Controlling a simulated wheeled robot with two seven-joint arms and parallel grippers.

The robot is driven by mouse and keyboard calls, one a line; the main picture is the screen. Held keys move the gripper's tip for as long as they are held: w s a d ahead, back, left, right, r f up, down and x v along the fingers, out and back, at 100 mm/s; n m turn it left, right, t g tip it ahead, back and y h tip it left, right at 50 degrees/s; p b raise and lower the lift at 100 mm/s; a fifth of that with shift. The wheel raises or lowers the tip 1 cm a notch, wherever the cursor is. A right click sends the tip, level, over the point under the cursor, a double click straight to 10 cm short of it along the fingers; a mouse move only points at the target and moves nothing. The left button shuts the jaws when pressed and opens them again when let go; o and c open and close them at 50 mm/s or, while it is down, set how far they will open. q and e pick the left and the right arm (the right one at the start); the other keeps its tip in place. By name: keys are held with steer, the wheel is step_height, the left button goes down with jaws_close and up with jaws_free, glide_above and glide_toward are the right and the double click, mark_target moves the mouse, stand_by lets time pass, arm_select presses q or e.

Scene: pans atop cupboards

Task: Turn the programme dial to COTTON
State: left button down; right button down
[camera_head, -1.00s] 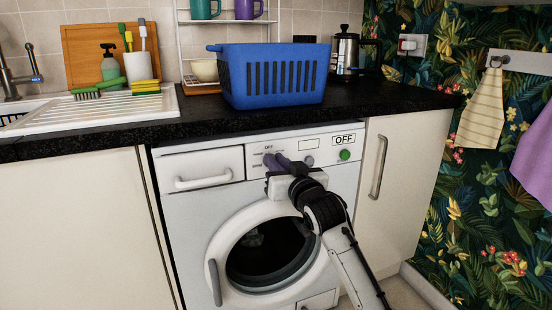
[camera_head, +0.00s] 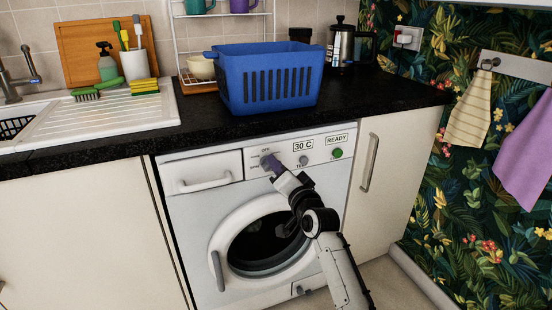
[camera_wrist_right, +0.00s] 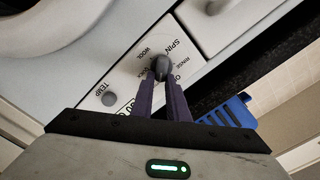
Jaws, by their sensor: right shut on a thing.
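The programme dial (camera_wrist_right: 161,68) is a small dark knob on the washing machine's white panel. In the wrist view the words SPIN, RINSE, WOOL and QUICK show around it; I cannot read COTTON. My right gripper (camera_wrist_right: 160,77) is shut on the dial, one purple finger on each side. In the head view my right gripper (camera_head: 270,164) covers most of the dial, and its exact pointing is unclear. The panel displays (camera_head: 303,146) and (camera_head: 336,140) read 30 C and READY. My left gripper is not in view.
The grey TEMP knob (camera_head: 303,160) and green button (camera_head: 337,153) sit right of the programme dial. A detergent drawer (camera_head: 203,172) is at its left and the round door (camera_head: 222,245) below. A blue basket (camera_head: 267,100) stands on the black worktop (camera_head: 390,97) above.

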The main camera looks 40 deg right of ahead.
arm_select(q)
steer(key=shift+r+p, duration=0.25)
steer(key=shift+p, duration=0.05)
arm_select(e)
steer(key=shift+m, duration=0.4)
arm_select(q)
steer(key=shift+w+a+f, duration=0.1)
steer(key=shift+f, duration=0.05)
arm_select(e)
steer(key=shift+f, duration=0.1)
steer(key=c, duration=1.7)
jaws_free()
arm_select(q)
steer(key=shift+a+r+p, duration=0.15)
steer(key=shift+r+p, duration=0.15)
steer(key=shift+p, duration=0.55)
arm_select(e)
steer(key=v, duration=1)
steer(key=shift+s+d, duration=0.1)
steer(key=shift+s, duration=0.1)
